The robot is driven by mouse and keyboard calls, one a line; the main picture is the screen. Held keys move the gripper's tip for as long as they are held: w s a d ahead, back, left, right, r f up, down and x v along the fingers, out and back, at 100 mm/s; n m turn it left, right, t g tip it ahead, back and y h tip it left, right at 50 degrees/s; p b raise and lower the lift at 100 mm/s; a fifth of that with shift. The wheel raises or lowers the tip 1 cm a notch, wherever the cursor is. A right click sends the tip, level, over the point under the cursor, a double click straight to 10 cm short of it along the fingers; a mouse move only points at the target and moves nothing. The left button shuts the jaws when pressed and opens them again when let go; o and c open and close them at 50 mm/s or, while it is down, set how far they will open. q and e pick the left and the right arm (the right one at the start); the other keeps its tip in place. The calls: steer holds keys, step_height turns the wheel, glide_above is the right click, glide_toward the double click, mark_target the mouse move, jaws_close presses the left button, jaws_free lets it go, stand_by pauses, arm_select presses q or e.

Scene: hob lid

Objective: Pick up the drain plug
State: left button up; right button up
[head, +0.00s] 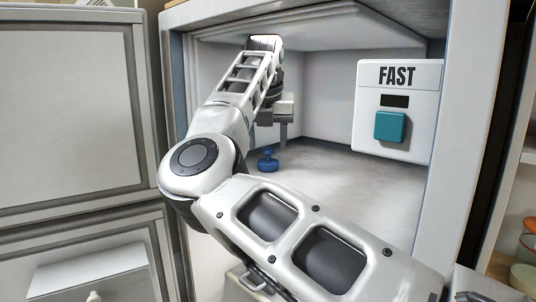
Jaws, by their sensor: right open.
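A small blue knobbed piece, which I take for the drain plug (267,160), stands upright on the grey floor of a white-walled recess. My right arm reaches across the picture into the recess. My right gripper (274,138) hangs above the plug with its fingers pointing down. It is open and holds nothing that I can see. A gap shows between the finger on the right and the plug's knob. Part of the gripper is hidden behind my own wrist. My left gripper is not in view.
A white box marked FAST (397,108) with a teal button (389,126) is on the recess's right wall. The recess floor right of the plug is clear. Grey cabinet doors (70,120) stand at the left. A shelf with jars (525,250) is at the far right.

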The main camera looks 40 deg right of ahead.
mark_target(268, 147)
steer(key=shift+w+d+f, duration=0.25)
steer(key=shift+d+f, duration=0.05)
steer(key=shift+f, duration=0.2)
steer(key=shift+w+d+f, duration=0.25)
steer(key=shift+f, duration=0.25)
steer(key=shift+w+d+f, duration=0.1)
steer(key=shift+f, duration=0.3)
steer(key=c, duration=0.6)
steer(key=shift+c, duration=0.2)
